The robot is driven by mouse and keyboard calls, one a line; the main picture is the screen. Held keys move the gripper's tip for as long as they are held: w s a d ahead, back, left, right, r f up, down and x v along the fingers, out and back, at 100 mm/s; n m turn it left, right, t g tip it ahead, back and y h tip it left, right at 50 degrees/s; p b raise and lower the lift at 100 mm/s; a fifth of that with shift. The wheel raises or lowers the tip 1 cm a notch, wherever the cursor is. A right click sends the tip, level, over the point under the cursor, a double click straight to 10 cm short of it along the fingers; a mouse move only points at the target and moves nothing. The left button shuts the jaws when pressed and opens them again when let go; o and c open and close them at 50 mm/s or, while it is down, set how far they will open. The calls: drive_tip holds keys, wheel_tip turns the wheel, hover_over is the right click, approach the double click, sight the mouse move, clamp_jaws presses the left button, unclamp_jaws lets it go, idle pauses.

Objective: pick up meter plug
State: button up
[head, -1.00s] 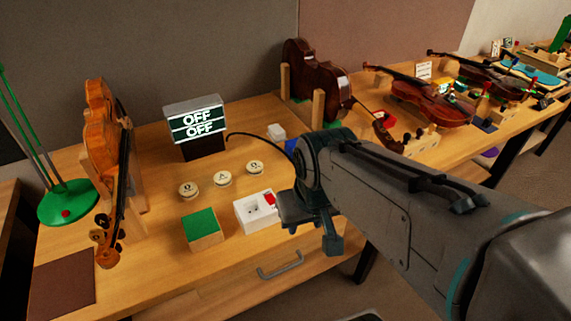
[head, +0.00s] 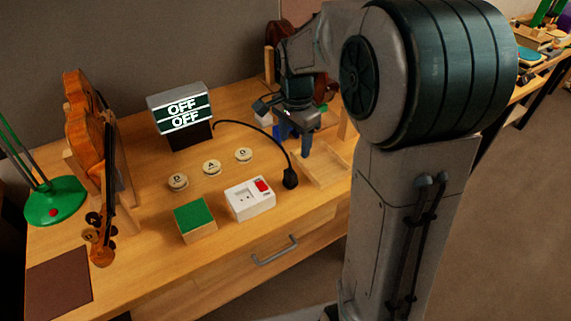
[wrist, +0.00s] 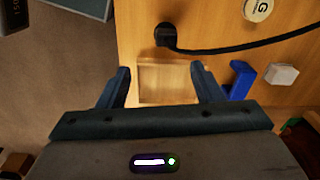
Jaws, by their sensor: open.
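The meter plug (head: 290,180) is black and sits on the bench, right of the white socket box (head: 246,207). Its black cable curves back to the meter (head: 181,108), whose display reads OFF twice. In the wrist view the plug (wrist: 166,35) is beyond my fingertips, near the bench edge. My gripper (head: 295,142) is open and empty, pointing down behind the plug in the head view. In the wrist view my gripper (wrist: 160,69) has its fingers apart over a shallow wooden tray (wrist: 167,82). The plug is not between the fingers.
Lettered discs (head: 212,167) and a green-topped block (head: 194,219) stand left of the plug. A violin (head: 92,150) is at the left. A blue piece (wrist: 241,80) and a white block (wrist: 282,74) are right of my fingers in the wrist view.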

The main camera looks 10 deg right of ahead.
sight(291, 172)
drive_tip(key=shift+m, duration=0.9)
drive_tip(key=f, duration=0.3)
drive_tip(key=w+f, duration=0.1)
drive_tip(key=f, duration=0.2)
drive_tip(key=w+f, duration=0.1)
drive_tip(key=f, duration=0.2)
drive_tip(key=shift+w+f, duration=0.15)
drive_tip(key=shift+f, duration=0.1)
drive_tip(key=f, duration=0.2)
drive_tip(key=s+f+p, duration=0.1)
drive_tip(key=f, duration=0.1)
drive_tip(key=shift+a+f+p, duration=0.1)
drive_tip(key=shift+f+p, duration=0.2)
drive_tip(key=shift+f, duration=0.05)
drive_tip(key=shift+w+f, duration=0.1)
drive_tip(key=shift+f, duration=0.3)
drive_tip(key=c, duration=0.9)
